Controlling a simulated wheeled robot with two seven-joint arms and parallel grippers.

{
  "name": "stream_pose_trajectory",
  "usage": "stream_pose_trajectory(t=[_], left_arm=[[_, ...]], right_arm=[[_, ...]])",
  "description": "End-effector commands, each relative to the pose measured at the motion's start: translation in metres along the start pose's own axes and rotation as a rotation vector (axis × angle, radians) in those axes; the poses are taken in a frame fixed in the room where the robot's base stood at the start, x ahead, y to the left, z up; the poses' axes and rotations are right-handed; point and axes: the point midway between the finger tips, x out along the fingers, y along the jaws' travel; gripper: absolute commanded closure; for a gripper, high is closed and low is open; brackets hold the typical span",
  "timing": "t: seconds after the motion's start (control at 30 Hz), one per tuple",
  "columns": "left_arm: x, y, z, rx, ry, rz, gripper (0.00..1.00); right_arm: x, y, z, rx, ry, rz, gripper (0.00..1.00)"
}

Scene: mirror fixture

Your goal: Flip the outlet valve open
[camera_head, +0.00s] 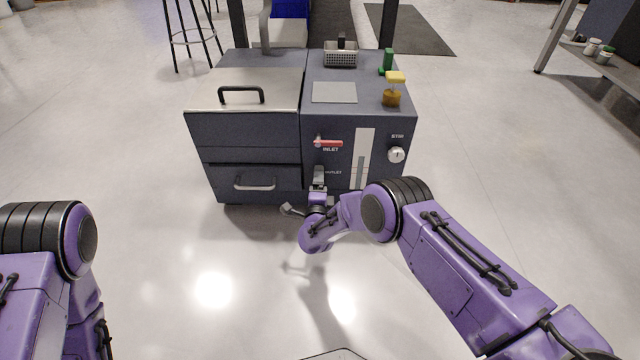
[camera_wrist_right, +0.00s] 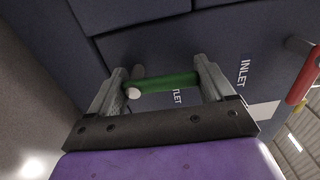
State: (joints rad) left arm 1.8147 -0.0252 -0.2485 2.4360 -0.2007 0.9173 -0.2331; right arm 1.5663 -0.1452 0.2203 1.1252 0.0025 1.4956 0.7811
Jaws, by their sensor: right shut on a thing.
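The outlet valve's green handle (camera_wrist_right: 168,82) shows in the right wrist view, with a round pale end at its left, next to the partly covered OUTLET label. My right gripper (camera_wrist_right: 160,75) is shut on this handle, one finger at each end of it. In the head view the right gripper (camera_head: 319,177) is at the front panel of the dark cabinet (camera_head: 285,132), below the INLET label, and hides the outlet handle. My left arm shows at the left edge of the head view, but its gripper is out of frame.
The red inlet valve handle (camera_head: 328,142) is just above the outlet; it also shows in the wrist view (camera_wrist_right: 303,76). A drawer handle (camera_head: 255,184) is left of the gripper. A white knob (camera_head: 396,155) is to the right. The floor in front is clear.

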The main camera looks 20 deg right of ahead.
Motion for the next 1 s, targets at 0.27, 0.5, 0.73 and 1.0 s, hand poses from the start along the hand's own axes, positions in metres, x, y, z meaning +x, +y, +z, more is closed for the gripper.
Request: stream_pose_trajectory(t=[0.27, 0.5, 0.73, 1.0], left_arm=[[0.0003, -0.0002, -0.0003, 0.001, 0.001, -0.001, 0.57], [0.0003, -0.0002, -0.0003, 0.001, 0.001, -0.001, 0.57], [0.0003, -0.0001, -0.0002, 0.001, 0.001, -0.001, 0.57], [-0.0049, 0.0004, 0.0019, 0.001, -0.016, 0.005, 0.57]], right_arm=[[-0.0014, 0.0009, 0.0041, -0.044, -0.006, 0.002, 0.48], [-0.0014, 0.001, 0.0046, -0.05, -0.009, 0.003, 0.48], [-0.0014, 0.0009, 0.0049, -0.051, -0.01, 0.003, 0.0], [-0.0049, -0.0012, 0.0023, -0.047, -0.004, 0.003, 0.0]])
